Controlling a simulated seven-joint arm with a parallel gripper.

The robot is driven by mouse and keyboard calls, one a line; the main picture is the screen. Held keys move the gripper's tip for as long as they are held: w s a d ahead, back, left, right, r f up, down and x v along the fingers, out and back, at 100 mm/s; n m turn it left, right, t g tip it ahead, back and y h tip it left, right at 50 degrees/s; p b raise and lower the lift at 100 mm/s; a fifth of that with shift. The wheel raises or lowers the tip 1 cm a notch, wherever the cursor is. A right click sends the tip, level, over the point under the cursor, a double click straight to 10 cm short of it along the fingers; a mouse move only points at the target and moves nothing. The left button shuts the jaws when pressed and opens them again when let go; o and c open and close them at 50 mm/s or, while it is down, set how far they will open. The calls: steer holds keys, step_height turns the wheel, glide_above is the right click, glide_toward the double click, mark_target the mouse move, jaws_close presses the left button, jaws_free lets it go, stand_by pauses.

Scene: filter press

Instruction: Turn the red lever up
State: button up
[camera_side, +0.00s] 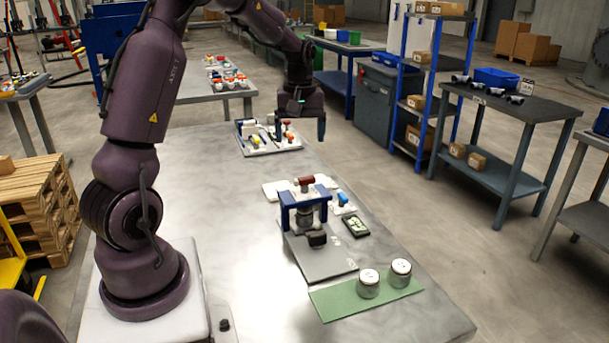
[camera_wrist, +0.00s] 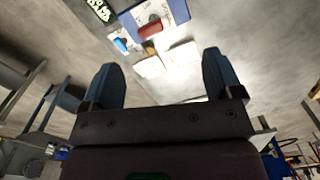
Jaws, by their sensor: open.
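The red lever (camera_side: 304,181) is a short dark red handle on a white fitting, just behind the blue press frame (camera_side: 287,208). In the wrist view the red lever (camera_wrist: 150,29) shows near the top, lying roughly sideways. A small blue lever (camera_side: 343,198) sits beside it; it also shows in the wrist view (camera_wrist: 121,45). My gripper (camera_side: 300,137) is in the air over the table, beyond the press, apart from the lever. In the wrist view its two fingers (camera_wrist: 160,66) are wide apart with nothing between them.
A green mat (camera_side: 340,303) with two lidded jars (camera_side: 368,283) is at the near end. A small black display (camera_side: 355,225) lies beside the press. The table's left side is bare.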

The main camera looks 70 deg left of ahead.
mark_target(305, 178)
steer(key=f+n, duration=0.1)
steer(key=f, duration=0.3)
steer(key=w+f+n, duration=0.1)
steer(key=f, duration=0.2)
steer(key=a+f+n, duration=0.1)
steer(key=f, duration=0.3)
steer(key=shift+w+a+f, duration=0.1)
steer(key=shift+w+f, duration=0.2)
steer(key=shift+f, duration=0.05)
steer(key=c, duration=0.9)
